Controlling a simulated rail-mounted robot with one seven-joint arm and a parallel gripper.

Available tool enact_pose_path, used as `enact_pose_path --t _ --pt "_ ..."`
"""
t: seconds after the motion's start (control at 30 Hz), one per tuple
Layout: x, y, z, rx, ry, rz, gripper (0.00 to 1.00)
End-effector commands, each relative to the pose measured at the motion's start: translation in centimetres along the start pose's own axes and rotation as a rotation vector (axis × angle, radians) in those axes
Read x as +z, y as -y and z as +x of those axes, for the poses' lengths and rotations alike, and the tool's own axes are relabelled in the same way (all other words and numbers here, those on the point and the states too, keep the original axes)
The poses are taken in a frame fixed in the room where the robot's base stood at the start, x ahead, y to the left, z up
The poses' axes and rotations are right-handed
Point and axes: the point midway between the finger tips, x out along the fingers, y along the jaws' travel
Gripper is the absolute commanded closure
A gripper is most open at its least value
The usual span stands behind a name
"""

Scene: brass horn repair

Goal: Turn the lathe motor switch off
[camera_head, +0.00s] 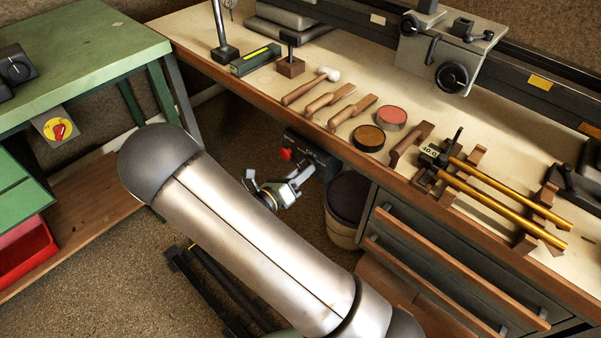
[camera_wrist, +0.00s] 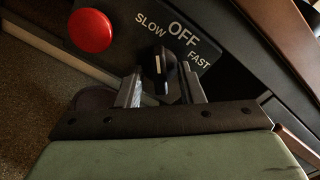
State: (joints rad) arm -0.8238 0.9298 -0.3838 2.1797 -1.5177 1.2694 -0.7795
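The lathe motor switch is a black knob (camera_wrist: 163,68) with a white pointer line, on a dark panel (camera_wrist: 215,66) lettered SLOW, OFF and FAST in the wrist view. The pointer line appears to aim at SLOW, left of OFF. In the head view the dark switch box (camera_head: 318,158) is below the bench's front edge, and its knob is hidden. My gripper (camera_wrist: 163,88) is open, with one finger on each side of the knob's lower part. Whether either finger touches it I cannot tell. My gripper also shows in the head view (camera_head: 303,177), close to the box.
A red button (camera_wrist: 90,30) is left of the knob, and shows in the head view (camera_head: 287,154). A bin (camera_head: 345,222) and drawers (camera_head: 440,270) stand to the right. A green table (camera_head: 80,50) with another red switch (camera_head: 59,130) is at left.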

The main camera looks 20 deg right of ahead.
Motion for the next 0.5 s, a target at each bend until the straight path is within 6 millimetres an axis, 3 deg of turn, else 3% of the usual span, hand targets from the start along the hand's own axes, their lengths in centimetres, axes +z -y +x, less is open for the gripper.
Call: enact_pose_path --t 0.2,0.33,0.5 --pt "0.00 0.00 0.05 0.000 0.000 0.000 0.65" --pt "0.00 0.00 0.04 0.000 0.000 0.000 0.99" --pt "0.00 0.00 0.03 0.000 0.000 0.001 1.00"
